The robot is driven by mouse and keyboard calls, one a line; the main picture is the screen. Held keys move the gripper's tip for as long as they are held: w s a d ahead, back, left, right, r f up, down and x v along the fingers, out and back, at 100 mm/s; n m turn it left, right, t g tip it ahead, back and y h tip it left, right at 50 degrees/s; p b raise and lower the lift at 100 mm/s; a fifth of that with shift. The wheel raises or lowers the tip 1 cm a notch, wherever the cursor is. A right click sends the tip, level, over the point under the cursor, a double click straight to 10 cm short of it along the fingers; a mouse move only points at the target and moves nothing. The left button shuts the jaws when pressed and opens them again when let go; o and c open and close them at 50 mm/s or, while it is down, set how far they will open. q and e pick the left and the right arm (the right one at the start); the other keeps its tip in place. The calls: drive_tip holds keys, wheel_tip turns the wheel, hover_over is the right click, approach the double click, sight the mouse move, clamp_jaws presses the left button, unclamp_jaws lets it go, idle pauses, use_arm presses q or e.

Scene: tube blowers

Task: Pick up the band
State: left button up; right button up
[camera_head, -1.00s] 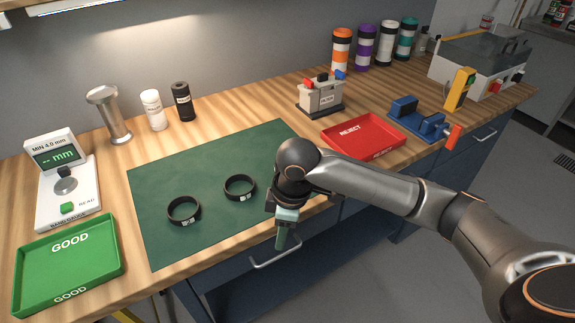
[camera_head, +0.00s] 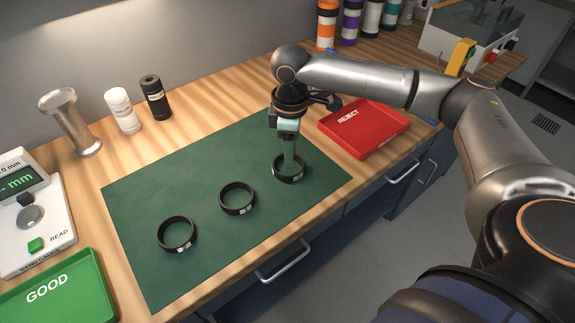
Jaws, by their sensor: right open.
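Three black bands lie on the green mat (camera_head: 210,180): a left band (camera_head: 177,234), a middle band (camera_head: 238,198) and a right band (camera_head: 289,169). Each has a small pale mark on its front. My right gripper (camera_head: 289,166) points straight down at the right band, with its fingertips at or inside the ring. Its fingers overlap in this view, and whether they touch the band cannot be seen. The gripper is open. My left gripper is not in view.
A red REJECT tray (camera_head: 363,130) stands right of the gripper. A green GOOD tray (camera_head: 62,292) and a white gauge (camera_head: 32,215) stand at left. A metal post (camera_head: 71,122), white bottle (camera_head: 122,110) and black bottle (camera_head: 155,97) stand behind the mat.

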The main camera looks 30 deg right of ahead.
drive_tip(key=f, duration=0.6)
drive_tip(key=shift+w+a+f, duration=0.15)
drive_tip(key=shift+a+f, duration=0.2)
clamp_jaws()
idle(0.3)
